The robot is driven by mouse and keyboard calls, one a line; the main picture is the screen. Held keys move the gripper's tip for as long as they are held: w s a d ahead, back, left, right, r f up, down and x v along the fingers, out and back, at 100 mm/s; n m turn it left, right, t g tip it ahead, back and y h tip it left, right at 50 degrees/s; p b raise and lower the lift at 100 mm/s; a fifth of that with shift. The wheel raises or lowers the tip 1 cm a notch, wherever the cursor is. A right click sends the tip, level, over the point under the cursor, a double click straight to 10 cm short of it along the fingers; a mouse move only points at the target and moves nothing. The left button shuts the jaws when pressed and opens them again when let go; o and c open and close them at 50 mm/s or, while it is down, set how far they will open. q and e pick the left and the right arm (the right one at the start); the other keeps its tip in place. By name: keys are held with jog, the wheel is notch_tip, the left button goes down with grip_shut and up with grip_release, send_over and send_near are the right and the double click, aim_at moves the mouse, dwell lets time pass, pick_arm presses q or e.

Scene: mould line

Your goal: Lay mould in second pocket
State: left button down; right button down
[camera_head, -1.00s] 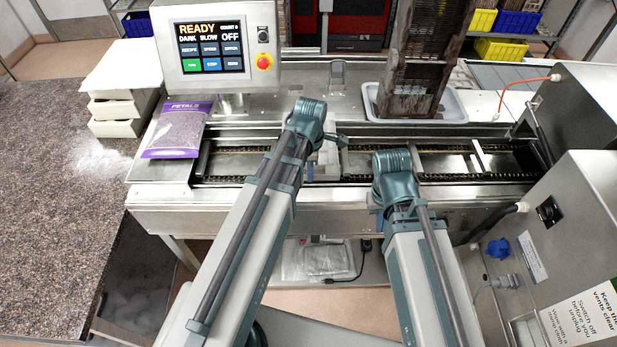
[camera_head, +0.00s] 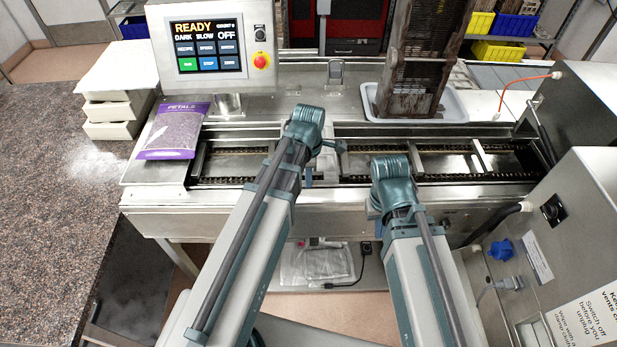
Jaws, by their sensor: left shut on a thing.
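My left gripper (camera_head: 325,160) reaches over the conveyor channel (camera_head: 240,163), mostly hidden behind its own wrist. It is shut on a pale grey piece, apparently the mould (camera_head: 322,170), of which only a small part shows beside the arm. The piece is at the channel, near a crossbar between pockets; I cannot tell whether it touches the bed. Crossbars split the channel into pockets, with open ones showing left and right of the arm. My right gripper (camera_head: 374,208) is at the channel's front edge, its fingers hidden by its wrist.
A purple petals bag (camera_head: 173,133) lies at the channel's left end. Off-white stacked trays (camera_head: 118,107) stand further left. A control screen (camera_head: 205,47) reads READY and OFF. A brown rack (camera_head: 425,65) stands in a white tray (camera_head: 457,105) behind. Steel housings (camera_head: 590,190) close the right side.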

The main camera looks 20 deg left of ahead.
pick_arm(q)
jog(key=shift+f+b, duration=2.3)
jog(key=shift+f, duration=0.25)
jog(key=c, duration=0.9)
grip_release()
jog(key=shift+r, duration=0.1)
notch_tip(320, 180, up, 14)
jog(key=p, duration=1.4)
jog(key=shift+s+d, duration=0.1)
jog(key=shift+s, duration=0.05)
jog(key=shift+f, duration=0.3)
